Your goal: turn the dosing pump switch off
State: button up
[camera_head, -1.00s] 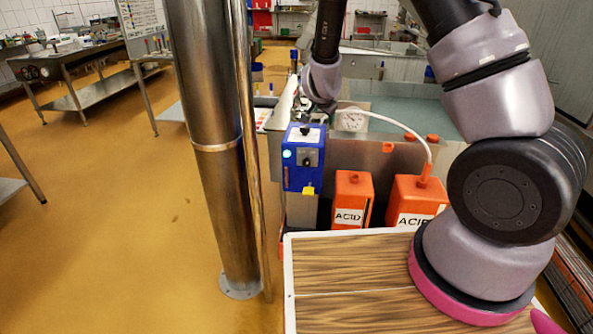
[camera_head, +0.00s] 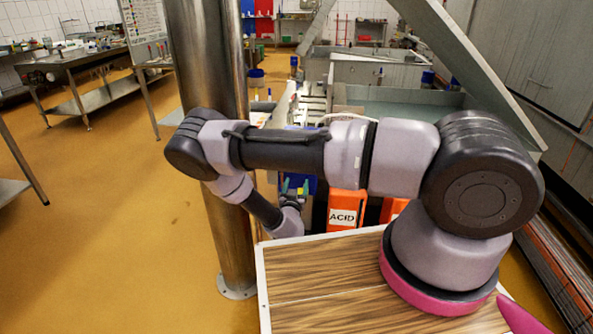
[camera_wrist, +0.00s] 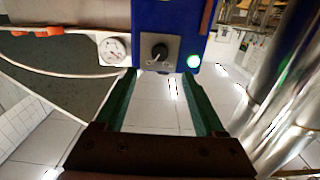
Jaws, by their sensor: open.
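The dosing pump is a blue box (camera_wrist: 180,15) at the top of the wrist view. The switch shows just beyond the gap between the fingertips; I see no contact. In the head view my gripper (camera_head: 295,187) is in front of the pump, and my arm hides most of the pump and its switch.
A steel column (camera_head: 238,235) stands close to the left of my arm. An orange acid canister (camera_head: 342,207) stands right of the pump. A round gauge (camera_wrist: 114,50) and a pale hose (camera_wrist: 60,73) are near the switch. Open floor (camera_head: 110,220) lies left.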

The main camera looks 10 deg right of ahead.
jog(key=x, duration=1)
jog(key=shift+w, duration=0.3)
grip_shut()
